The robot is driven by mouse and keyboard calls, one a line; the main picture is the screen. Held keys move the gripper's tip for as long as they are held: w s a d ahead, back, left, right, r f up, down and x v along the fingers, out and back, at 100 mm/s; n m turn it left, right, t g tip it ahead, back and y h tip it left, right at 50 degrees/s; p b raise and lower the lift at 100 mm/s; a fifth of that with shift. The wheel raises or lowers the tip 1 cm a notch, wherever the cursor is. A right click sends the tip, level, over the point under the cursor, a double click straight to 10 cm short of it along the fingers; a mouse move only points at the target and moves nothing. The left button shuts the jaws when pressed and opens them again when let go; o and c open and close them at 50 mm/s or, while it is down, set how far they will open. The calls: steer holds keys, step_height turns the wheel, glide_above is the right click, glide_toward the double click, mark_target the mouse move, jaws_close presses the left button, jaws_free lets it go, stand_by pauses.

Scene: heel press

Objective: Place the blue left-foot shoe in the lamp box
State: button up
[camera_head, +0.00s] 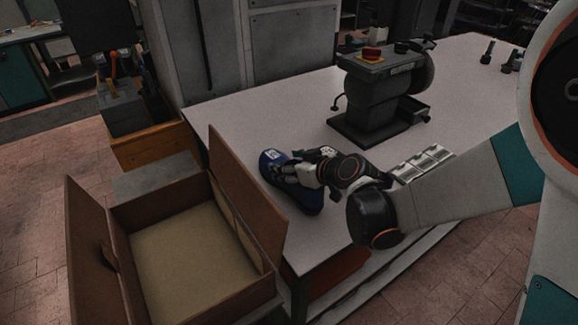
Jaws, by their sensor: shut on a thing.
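A blue shoe (272,159) lies on the pale tabletop near the table's left end, with a small white label on it. My gripper (283,174) is shut on the shoe from the right, and its fingers hide part of the shoe's middle. I cannot tell whether the shoe is a left or right one, nor whether it is lifted off the table. An open brown box (112,214) with raised flaps and a pale inside floor stands at the lower left, beside the table. It looks empty, and I take it for the lamp box.
A dark press machine (372,97) with a red button stands on the white table (300,110) behind my gripper. A metal tray with several compartments (420,163) lies near my forearm. The box's raised right flap (243,195) stands between the shoe and the box opening.

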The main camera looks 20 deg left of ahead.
steer(key=o, duration=0.9)
steer(key=shift+f, duration=0.15)
steer(key=o, duration=0.5)
steer(key=shift+c, duration=0.2)
